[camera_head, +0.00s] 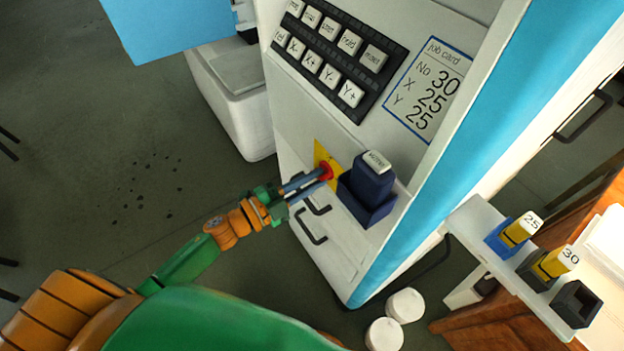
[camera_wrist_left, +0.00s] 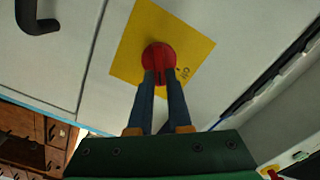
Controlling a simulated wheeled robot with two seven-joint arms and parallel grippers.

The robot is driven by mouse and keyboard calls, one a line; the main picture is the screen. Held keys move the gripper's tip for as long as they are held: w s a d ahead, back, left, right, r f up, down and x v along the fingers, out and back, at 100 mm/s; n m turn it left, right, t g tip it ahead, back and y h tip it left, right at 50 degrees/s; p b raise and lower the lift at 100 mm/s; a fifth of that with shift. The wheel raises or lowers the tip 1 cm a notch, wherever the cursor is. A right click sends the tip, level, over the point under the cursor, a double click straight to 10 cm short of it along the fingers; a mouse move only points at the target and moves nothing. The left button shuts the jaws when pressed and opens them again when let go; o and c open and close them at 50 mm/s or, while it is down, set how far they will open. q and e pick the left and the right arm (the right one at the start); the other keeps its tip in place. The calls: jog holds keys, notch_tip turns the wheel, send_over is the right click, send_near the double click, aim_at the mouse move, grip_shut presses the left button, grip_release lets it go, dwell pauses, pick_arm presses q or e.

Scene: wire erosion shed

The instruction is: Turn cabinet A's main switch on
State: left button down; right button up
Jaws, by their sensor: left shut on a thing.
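The main switch is a red round knob (camera_head: 326,171) on a yellow plate (camera_head: 321,155) on the front of the white cabinet (camera_head: 290,120). In the left wrist view the red knob (camera_wrist_left: 158,57) sits in the middle of the yellow plate (camera_wrist_left: 192,45), which carries small dark lettering, partly hidden. My left gripper (camera_head: 318,176) reaches the knob from the left, its two blue fingers shut on the knob's grip. In the left wrist view the left gripper's fingertips (camera_wrist_left: 160,78) lie either side of the red grip. My right gripper is not in view.
A dark blue block with a white label (camera_head: 371,190) stands right of the switch. Black handles (camera_head: 312,226) are below it. Labelled keys (camera_head: 330,55) and a job card (camera_head: 430,85) are above. A side shelf (camera_head: 480,235) holds yellow blocks marked 25 and 30.

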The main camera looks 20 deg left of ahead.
pick_arm(q)
jog(key=shift+d+f+m+b, duration=0.15)
jog(key=shift+m+b, duration=0.45)
jog(key=shift+m, duration=1.05)
jog(key=shift+a+f+m+b, duration=0.15)
jog(key=shift+m+b, duration=0.4)
jog(key=shift+m, duration=1.1)
jog(key=shift+d, duration=0.1)
jog(key=c, duration=0.8)
grip_release()
jog(key=shift+c, duration=0.2)
jog(key=b+v, duration=0.1)
jog(key=v, duration=0.6)
jog(key=shift+b, duration=0.35)
jog(key=shift+s+f, duration=0.1)
